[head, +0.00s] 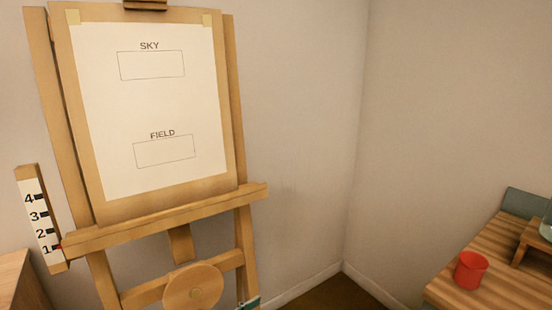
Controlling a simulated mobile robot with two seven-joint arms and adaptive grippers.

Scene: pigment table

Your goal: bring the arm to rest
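Neither of my grippers can be made out in the head view, and no arm is clearly visible. A wooden easel (180,217) stands at the left and holds a white sheet (150,105) on a board. The sheet has an empty outlined box marked SKY (150,66) and another marked FIELD (165,151). A small dark teal piece (249,303) shows at the bottom edge by the easel's right leg; I cannot tell what it is.
A numbered scale (39,219) stands left of the easel, with a red mark near 1. A round wooden disc (193,288) is low on the easel. A slatted wooden table (495,280) at the right bears a red cup (471,269) and a small wooden stand (533,241). Floor shows between.

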